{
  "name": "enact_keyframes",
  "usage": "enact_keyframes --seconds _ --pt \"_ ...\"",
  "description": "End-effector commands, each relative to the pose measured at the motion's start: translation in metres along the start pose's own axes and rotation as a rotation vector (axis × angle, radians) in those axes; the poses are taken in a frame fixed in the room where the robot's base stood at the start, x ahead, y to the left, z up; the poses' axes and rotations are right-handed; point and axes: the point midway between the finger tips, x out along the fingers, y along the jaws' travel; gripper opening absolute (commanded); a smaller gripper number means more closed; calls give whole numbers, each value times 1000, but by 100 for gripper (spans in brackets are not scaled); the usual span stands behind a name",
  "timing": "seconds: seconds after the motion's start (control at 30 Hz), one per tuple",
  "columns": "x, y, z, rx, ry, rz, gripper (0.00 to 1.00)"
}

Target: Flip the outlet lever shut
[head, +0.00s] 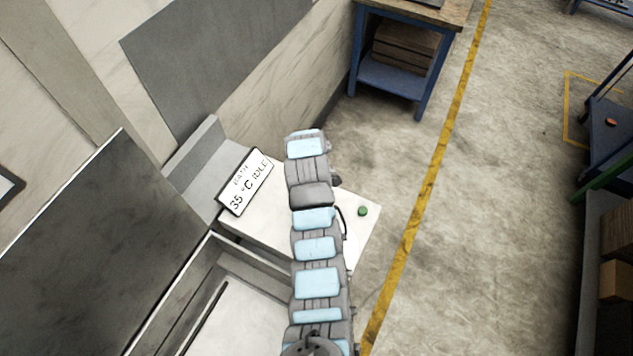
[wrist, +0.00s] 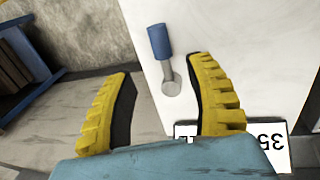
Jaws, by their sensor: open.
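The outlet lever shows in the wrist view, with a blue grip (wrist: 159,42) on a short grey arm that runs down to a round grey pivot (wrist: 171,86) on a white panel (wrist: 225,30). My gripper (wrist: 160,68) is open, its two yellow ridged fingers apart. The lever appears between and ahead of the fingertips, nearer the right finger. I cannot tell the exact gap or any contact. In the head view my arm covers this area, and neither the lever nor my gripper can be made out.
A display plate (head: 245,182) reading 35 °C IDLE stands on the white-topped unit, beside a green button (head: 362,211). An open-topped basin (head: 250,310) lies in front. A blue workbench (head: 400,60) stands behind. The floor right of the unit is clear up to the yellow line.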

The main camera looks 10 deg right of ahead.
Motion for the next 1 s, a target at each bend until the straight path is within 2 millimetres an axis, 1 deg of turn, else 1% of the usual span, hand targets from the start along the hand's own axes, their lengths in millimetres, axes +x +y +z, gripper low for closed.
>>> enact_keyframes --seconds 0.1,0.3,0.47,1.0 --pt "-14 1 0 0 2 2 55" --pt "-29 0 0 -1 1 1 55" --pt "-32 0 0 0 0 0 55" --pt "-32 0 0 1 2 4 55"
